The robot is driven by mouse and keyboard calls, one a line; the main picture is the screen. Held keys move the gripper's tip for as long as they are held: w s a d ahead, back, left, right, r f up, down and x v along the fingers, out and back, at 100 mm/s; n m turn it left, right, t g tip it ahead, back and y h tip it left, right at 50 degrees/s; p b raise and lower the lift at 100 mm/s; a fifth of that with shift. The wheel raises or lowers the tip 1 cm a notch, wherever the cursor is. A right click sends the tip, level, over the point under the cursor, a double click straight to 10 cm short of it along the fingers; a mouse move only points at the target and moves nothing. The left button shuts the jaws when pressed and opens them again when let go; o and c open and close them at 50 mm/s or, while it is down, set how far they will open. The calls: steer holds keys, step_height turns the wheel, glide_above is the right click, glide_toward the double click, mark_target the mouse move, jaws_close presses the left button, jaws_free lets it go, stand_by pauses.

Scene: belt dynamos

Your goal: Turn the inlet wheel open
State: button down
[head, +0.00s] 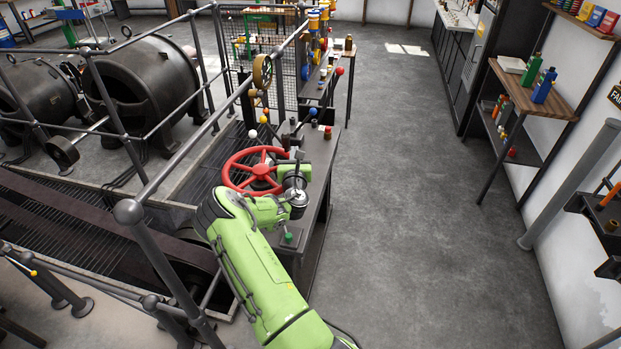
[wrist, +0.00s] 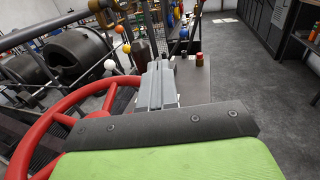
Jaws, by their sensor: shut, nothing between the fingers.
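The red inlet wheel (head: 262,170), a spoked handwheel, lies roughly flat above the near end of a dark metal bench. In the wrist view its red rim (wrist: 32,140) fills the lower left, partly hidden behind my gripper's housing. My gripper (head: 299,157) is at the right side of the wheel, close to the rim; I cannot tell whether it touches. In the wrist view the grey fingers (wrist: 158,72) are together with nothing between them, pointing along the bench.
The dark bench (head: 320,160) carries levers with coloured knobs, including a blue knob (head: 312,111) and a white knob (head: 252,134). A metal railing (head: 165,165) runs along the left beside dynamos (head: 150,80). Open grey floor (head: 420,200) lies to the right.

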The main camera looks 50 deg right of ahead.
steer(key=s+a+b, duration=0.5)
steer(key=s+b, duration=0.1)
steer(key=s, duration=0.1)
steer(key=shift+s+a+f, duration=0.15)
steer(key=shift+s+f, duration=0.05)
steer(key=shift+f, duration=0.1)
steer(key=shift+r, duration=0.1)
